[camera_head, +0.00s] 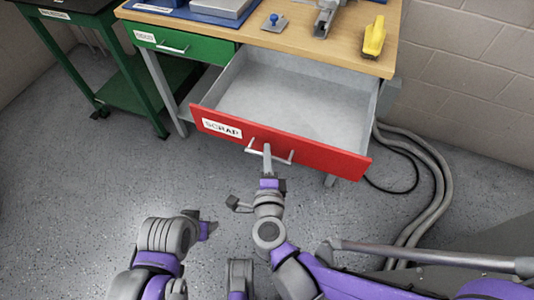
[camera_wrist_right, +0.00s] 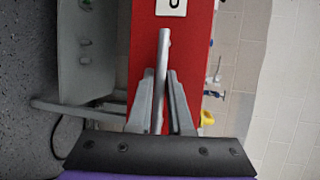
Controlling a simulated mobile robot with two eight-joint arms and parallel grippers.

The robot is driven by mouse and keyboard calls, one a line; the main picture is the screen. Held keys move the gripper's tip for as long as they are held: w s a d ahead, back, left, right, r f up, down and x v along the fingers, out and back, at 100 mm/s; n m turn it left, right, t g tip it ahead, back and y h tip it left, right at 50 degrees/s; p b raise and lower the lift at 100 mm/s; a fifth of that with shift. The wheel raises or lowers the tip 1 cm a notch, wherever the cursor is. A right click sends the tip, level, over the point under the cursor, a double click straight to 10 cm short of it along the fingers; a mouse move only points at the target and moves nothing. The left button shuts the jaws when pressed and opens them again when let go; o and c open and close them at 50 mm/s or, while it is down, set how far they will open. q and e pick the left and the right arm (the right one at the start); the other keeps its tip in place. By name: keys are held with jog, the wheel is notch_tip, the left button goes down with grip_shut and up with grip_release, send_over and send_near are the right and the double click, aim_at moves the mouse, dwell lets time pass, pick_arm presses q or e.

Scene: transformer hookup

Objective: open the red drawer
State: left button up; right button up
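The red drawer (camera_head: 280,143), with a label that reads SCRAP, is pulled well out from under the wooden workbench. Its grey inside (camera_head: 295,95) shows and looks empty. A pale bar handle (camera_head: 270,154) is on its front. My right gripper (camera_head: 267,155) is at this handle. In the right wrist view the handle bar (camera_wrist_right: 163,75) runs between my two fingers, which close in on it from both sides. The red front (camera_wrist_right: 195,85) is behind it. My left arm's end (camera_head: 205,229) is low at the left, away from the drawer; its finger gap does not show clearly.
A green drawer (camera_head: 185,46) beside the red one is closed. On the workbench top (camera_head: 345,45) are a yellow tool (camera_head: 374,38), a blue-knobbed piece (camera_head: 274,22) and a grey clamp-like part. Grey hoses (camera_head: 440,190) lie on the floor at the right. A green cart stands at the left.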

jog(key=o, duration=0.3)
jog(key=shift+o, duration=0.2)
jog(key=s+r+p, duration=0.1)
jog(key=s+r, duration=0.1)
jog(key=s, duration=0.8)
jog(key=shift+s+d+p, duration=0.35)
jog(key=shift+d+p, duration=0.05)
jog(key=shift+d, duration=0.05)
